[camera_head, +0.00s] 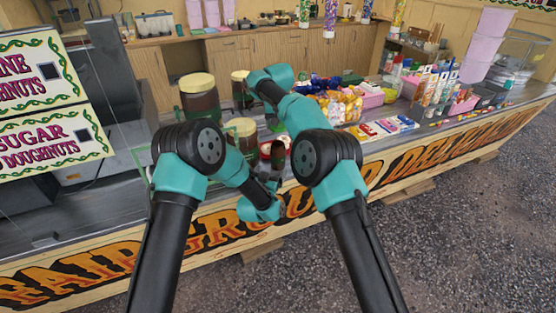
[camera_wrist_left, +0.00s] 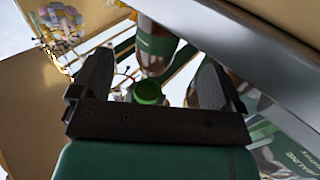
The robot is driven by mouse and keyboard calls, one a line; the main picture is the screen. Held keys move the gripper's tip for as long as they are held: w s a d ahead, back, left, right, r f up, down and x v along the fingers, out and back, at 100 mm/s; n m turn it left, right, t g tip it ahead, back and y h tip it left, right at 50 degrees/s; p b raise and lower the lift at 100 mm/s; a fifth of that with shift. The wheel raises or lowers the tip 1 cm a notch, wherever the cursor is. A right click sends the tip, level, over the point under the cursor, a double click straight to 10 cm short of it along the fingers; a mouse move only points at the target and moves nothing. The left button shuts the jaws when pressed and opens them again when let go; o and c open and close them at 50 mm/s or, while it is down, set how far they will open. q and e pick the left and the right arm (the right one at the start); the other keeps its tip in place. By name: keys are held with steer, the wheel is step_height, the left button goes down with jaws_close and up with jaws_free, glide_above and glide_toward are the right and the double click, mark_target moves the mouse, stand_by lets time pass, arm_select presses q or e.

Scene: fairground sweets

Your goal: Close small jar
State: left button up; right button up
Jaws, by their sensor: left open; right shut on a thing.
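A small dark-brown jar (camera_head: 277,154) shows in the middle of the head view, beside my right forearm. My right gripper is largely hidden behind that arm; it is shut on what looks like this jar.
Larger jars with cream lids stand behind: a big one (camera_head: 198,98), a second (camera_head: 240,88) and a third (camera_head: 243,136). Sweet bags (camera_head: 343,106) and boxes (camera_head: 382,128) crowd the counter to the right. The counter's front edge runs just by my left gripper.

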mark_target(276, 163)
arm_select(q)
steer(key=x, duration=0.9)
steer(key=shift+s, duration=0.1)
steer(key=c, duration=1.3)
steer(key=shift+c, duration=0.2)
arm_select(e)
steer(key=shift+f, duration=2.55)
steer(key=shift+f, duration=0.1)
steer(key=shift+f, duration=0.8)
steer(key=shift+f, duration=0.5)
